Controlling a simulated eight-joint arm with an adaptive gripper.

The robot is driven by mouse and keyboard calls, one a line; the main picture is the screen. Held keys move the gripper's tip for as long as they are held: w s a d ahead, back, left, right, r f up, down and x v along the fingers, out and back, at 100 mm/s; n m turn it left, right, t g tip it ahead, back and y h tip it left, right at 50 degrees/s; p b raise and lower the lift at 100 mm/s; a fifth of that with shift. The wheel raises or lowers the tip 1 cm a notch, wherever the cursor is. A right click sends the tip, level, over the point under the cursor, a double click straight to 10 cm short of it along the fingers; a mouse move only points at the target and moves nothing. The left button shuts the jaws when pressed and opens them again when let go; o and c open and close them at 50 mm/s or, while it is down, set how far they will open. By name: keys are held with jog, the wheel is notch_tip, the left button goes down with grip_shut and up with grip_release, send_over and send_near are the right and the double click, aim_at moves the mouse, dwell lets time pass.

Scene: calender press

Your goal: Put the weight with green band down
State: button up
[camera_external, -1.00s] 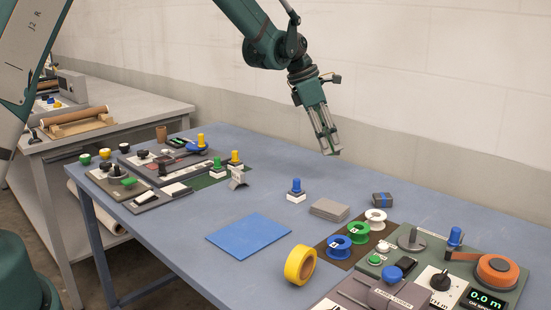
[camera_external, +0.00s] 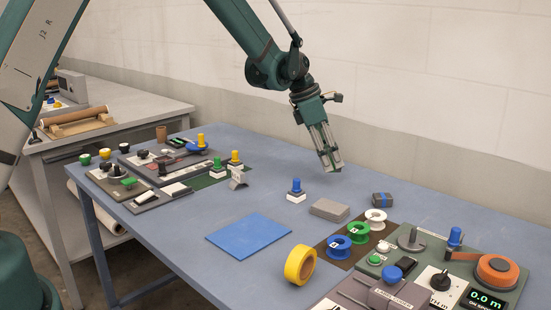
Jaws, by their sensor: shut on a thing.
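My gripper (camera_external: 329,166) points down over the back part of the blue table, above and right of the blue-knobbed stamp. It is shut on a small grey block (camera_external: 331,159) at its fingertips, mostly hidden by the fingers. I take this as the weight with green band, but the green band cannot be made out. The held block is in the air, apart from the table. A similar grey block with a blue band (camera_external: 382,199) sits on the table to the right.
A blue-knobbed stamp (camera_external: 297,191) and a flat grey block (camera_external: 329,209) stand below the gripper in the picture. Spools (camera_external: 358,232) on a brown mat, a yellow tape roll (camera_external: 300,264) and a control panel (camera_external: 437,270) are at the front right. A blue sheet (camera_external: 249,235) lies mid-table.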

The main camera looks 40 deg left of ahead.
jog(key=shift+f, duration=0.55)
jog(key=shift+f, duration=1.85)
jog(key=shift+f+b, duration=0.2)
jog(key=shift+b, duration=0.1)
jog(key=o, duration=1.1)
jog(key=shift+o, duration=0.2)
jog(key=shift+r, duration=0.2)
jog(key=p+v, duration=0.1)
jog(key=v, duration=1.1)
